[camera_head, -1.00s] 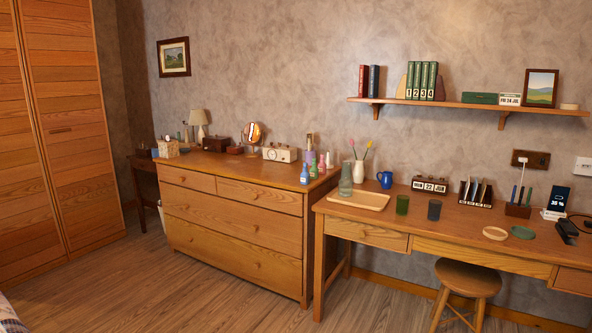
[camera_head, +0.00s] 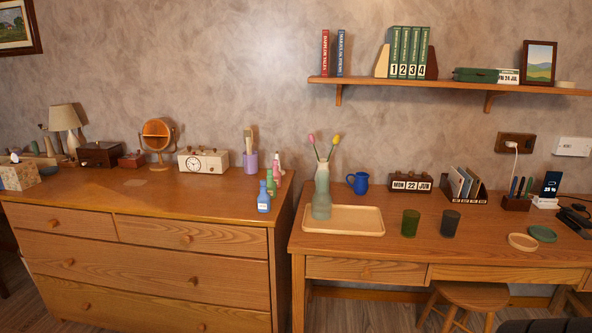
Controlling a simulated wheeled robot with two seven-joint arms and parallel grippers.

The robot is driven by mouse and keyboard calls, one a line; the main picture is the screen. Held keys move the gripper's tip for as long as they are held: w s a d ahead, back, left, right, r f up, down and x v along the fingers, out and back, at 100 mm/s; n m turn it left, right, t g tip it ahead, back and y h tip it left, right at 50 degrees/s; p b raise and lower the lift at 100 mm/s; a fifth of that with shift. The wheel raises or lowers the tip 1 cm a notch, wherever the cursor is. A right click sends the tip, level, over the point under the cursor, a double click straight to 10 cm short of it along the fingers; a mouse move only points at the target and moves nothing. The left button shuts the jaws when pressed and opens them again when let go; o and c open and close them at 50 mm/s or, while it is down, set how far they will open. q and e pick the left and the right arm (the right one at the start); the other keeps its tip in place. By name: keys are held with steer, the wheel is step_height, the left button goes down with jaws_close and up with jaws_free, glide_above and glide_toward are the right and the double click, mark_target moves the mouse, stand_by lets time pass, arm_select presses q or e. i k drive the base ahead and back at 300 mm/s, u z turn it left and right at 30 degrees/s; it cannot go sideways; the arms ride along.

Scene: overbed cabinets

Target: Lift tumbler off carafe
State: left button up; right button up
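The pale green glass carafe (camera_head: 321,207) stands upright at the back left of a wooden tray (camera_head: 362,229) on the desk. A clear tumbler seems to sit over its neck, but its edges are hard to tell against the pale vase behind. Pink and yellow tulips (camera_head: 323,146) rise behind the carafe, in line with it. A green cup (camera_head: 410,222) and a dark grey cup (camera_head: 450,223) stand apart to the right of the tray.
A blue jug (camera_head: 358,183) and a calendar block (camera_head: 411,183) stand behind the tray. Small bottles (camera_head: 265,196) line the dresser's right edge, left of the carafe. A stool (camera_head: 466,301) is under the desk. A wall shelf (camera_head: 440,86) hangs above. The tray's right part is bare.

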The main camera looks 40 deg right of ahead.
mark_target(323, 183)
steer(key=z, duration=0.55)
steer(key=i, duration=1.2)
steer(key=z, duration=1.1)
